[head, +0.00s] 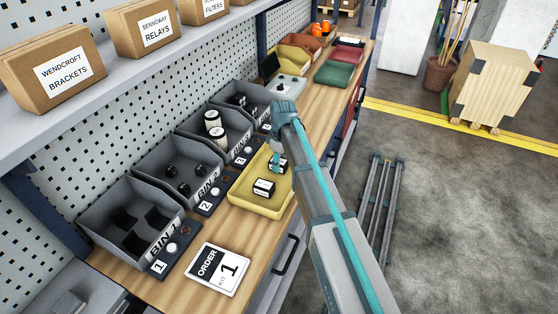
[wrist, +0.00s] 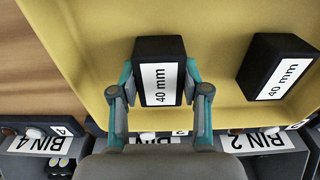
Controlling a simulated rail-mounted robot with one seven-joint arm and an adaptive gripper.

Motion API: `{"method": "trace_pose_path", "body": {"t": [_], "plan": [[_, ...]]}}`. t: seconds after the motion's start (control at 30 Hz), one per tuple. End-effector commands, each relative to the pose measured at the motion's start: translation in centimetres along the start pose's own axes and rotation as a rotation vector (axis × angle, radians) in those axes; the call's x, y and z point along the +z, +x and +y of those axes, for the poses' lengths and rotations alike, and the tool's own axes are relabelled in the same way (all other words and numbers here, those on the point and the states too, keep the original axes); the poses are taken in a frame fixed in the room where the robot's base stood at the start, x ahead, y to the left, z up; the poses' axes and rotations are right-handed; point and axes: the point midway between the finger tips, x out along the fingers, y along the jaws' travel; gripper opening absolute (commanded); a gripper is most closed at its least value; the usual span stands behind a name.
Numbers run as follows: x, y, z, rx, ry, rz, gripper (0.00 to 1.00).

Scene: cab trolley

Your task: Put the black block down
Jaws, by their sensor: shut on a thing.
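My gripper (wrist: 161,92) is shut on a black block (wrist: 160,48) with a white "40 mm" label. It holds this block over the yellow tray (wrist: 90,50). Whether the block touches the tray floor cannot be told. A second black block (wrist: 277,68) with the same label lies in the tray, to the right in the wrist view and apart from the held one. In the head view that second block (head: 264,187) sits in the middle of the yellow tray (head: 245,204). There my gripper (head: 279,163) is at the tray's far right part, largely hiding the held block.
Grey bins stand along the tray's left side: BIN 1 (head: 125,195) with black blocks, BIN 2 (head: 160,150) with small dark parts, then two more. An order card (head: 218,270) lies on the bench in front.

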Motion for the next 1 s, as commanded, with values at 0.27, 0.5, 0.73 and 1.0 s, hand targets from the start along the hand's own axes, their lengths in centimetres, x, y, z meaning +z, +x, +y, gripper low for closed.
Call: {"method": "trace_pose_path", "body": {"t": [0.27, 0.5, 0.73, 1.0], "plan": [[-0.01, 0.11, 0.01, 0.001, 0.0, 0.001, 0.07], [0.0, 0.32, 0.01, 0.001, 0.0, 0.001, 0.68], [0.0, 0.32, 0.01, 0.001, 0.0, 0.001, 0.71], [-0.04, -0.45, 0.05, 0.002, 0.0, 0.001, 0.71]]}}
